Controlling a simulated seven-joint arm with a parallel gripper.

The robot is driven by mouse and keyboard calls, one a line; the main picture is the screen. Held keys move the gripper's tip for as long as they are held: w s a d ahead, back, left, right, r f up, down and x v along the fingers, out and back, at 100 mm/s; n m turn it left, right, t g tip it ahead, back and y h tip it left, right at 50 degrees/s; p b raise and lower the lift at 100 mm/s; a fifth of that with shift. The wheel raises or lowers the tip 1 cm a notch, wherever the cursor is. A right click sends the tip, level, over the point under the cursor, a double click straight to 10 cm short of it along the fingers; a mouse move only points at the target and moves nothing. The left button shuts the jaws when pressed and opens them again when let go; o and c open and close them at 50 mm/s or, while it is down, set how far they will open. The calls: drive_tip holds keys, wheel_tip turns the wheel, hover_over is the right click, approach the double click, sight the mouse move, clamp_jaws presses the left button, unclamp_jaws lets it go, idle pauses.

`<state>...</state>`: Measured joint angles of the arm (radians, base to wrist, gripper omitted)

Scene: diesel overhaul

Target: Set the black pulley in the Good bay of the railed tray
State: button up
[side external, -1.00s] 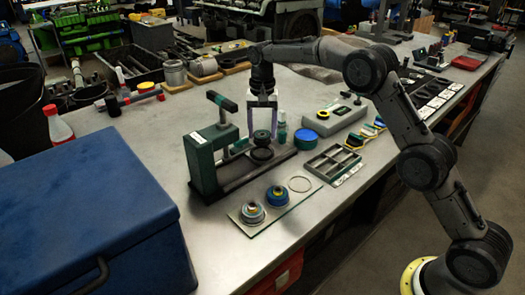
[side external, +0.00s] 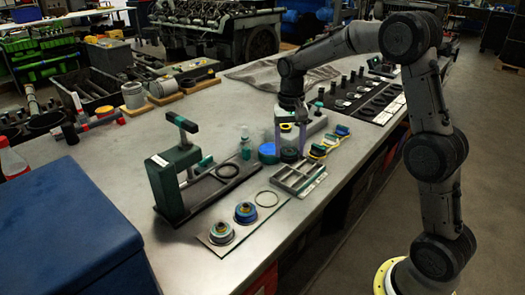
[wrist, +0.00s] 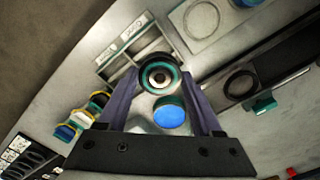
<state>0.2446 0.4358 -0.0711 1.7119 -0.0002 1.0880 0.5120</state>
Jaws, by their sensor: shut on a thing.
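My gripper (side external: 289,146) is shut on the black pulley (wrist: 160,75), which hangs between the fingertips. In the side view the pulley (side external: 289,155) is near the far left end of the railed tray (side external: 290,184). The grey tray has several compartments. In the wrist view the tray (wrist: 127,62) lies just beyond the pulley, up and to the left, with its white label strip along the outer edge. The pulley hides a tray corner.
A blue round lid (side external: 268,153) stands close left of my gripper. Yellow, blue and black parts (side external: 327,146) sit right of it. The green press (side external: 172,180) with a black ring (side external: 228,170) stands left.

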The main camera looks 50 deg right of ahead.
drive_tip(key=shift+s+d+r, duration=0.25)
drive_tip(key=shift+d+r, duration=0.25)
drive_tip(key=shift+d, duration=0.05)
drive_tip(key=shift+f, duration=3.1)
drive_tip(key=shift+f, duration=0.55)
drive_tip(key=shift+f, duration=0.35)
drive_tip(key=shift+f, duration=0.1)
drive_tip(key=o, duration=1.4)
drive_tip(key=shift+f, duration=0.1)
drive_tip(key=shift+r, duration=3.55)
